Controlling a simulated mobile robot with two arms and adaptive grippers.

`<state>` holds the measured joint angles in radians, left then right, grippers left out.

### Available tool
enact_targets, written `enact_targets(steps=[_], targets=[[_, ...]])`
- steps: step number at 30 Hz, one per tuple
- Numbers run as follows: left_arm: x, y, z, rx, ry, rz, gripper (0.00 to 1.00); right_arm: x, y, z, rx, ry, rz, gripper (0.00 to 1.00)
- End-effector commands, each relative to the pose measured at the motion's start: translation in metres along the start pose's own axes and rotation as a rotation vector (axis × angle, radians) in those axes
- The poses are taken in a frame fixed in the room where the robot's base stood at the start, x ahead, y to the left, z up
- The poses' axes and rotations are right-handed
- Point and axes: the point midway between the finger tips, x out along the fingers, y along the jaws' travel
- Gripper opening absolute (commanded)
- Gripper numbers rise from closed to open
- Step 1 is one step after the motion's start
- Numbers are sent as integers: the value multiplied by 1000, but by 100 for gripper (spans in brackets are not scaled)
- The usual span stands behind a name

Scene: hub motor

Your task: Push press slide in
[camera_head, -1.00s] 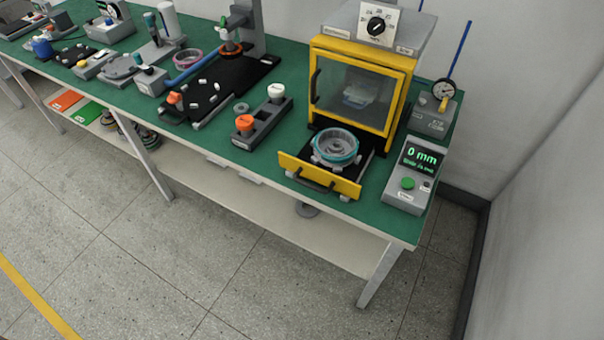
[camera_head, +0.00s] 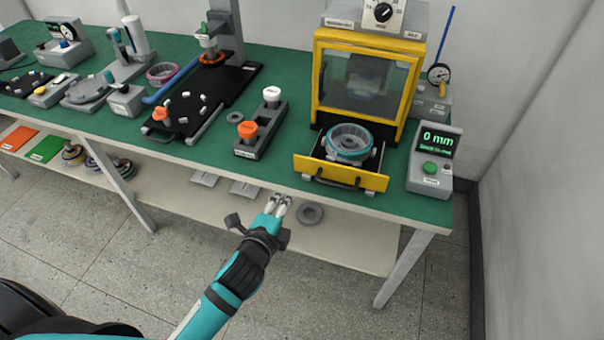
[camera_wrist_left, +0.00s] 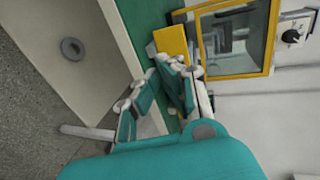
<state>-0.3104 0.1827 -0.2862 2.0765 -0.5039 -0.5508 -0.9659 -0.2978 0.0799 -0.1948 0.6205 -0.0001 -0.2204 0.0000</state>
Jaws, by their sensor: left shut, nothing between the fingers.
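The press (camera_head: 366,80) is a yellow-framed box with a clear front window at the right of the green table. Its slide (camera_head: 341,173), with a yellow front plate and dark handle, is pulled out toward the table's front edge. A round grey and teal hub part (camera_head: 348,141) sits on the slide. My left gripper (camera_head: 278,203) is shut and empty, in front of the table edge, lower left of the slide and apart from it. In the left wrist view, the gripper (camera_wrist_left: 168,75) points toward the yellow slide front (camera_wrist_left: 171,41), partly hidden by the fingers. My right gripper is not seen.
A grey readout box (camera_head: 433,162) showing 0 mm stands right of the slide. A dark holder (camera_head: 256,143) with orange and white knobs stands left. A lower shelf (camera_head: 340,240) holds a grey ring (camera_head: 310,213). Open floor lies in front.

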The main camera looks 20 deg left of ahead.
Motion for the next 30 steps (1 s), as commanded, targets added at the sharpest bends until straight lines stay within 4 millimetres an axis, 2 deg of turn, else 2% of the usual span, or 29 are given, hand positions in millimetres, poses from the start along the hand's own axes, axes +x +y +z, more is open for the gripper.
enact_targets(steps=[9, 15, 21, 30], targets=[[69, -1, 0, -3, -1, 0, 0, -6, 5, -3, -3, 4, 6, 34], [101, -9, 0, -4, 0, -1, 0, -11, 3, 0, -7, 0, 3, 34], [117, -12, 0, -3, 1, 0, 0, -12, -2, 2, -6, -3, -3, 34], [118, -12, 0, -4, 1, 1, 0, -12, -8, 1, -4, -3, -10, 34]])
